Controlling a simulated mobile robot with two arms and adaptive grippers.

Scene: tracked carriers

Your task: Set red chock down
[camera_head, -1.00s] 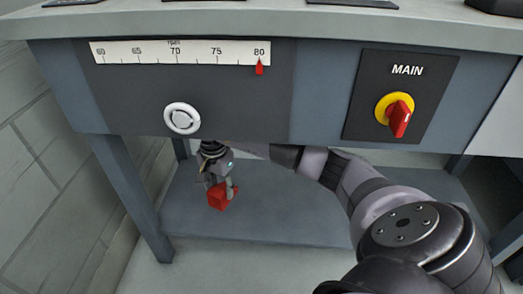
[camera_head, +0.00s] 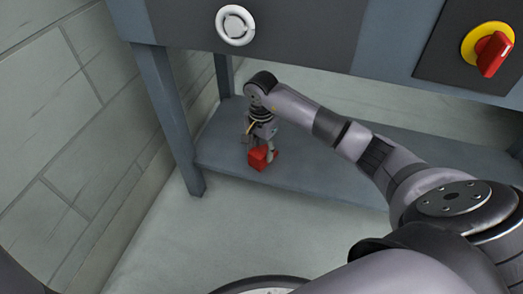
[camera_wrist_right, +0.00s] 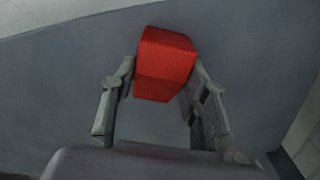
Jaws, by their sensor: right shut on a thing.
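The red chock (camera_head: 258,158) is a small red block at the lower shelf (camera_head: 222,150) under the bench. My right gripper (camera_head: 262,148) reaches down over the shelf and is shut on the chock. In the right wrist view the chock (camera_wrist_right: 165,62) sits between the two fingers of the right gripper (camera_wrist_right: 160,85), with the grey shelf surface behind it. I cannot tell whether the chock's underside touches the shelf. My left gripper is not in view.
The bench front above carries a white round knob (camera_head: 235,25) and a red and yellow main switch (camera_head: 487,48). A bench leg (camera_head: 170,115) stands left of the chock, with a block wall (camera_head: 70,130) beyond. The shelf right of the chock is partly hidden by my arm.

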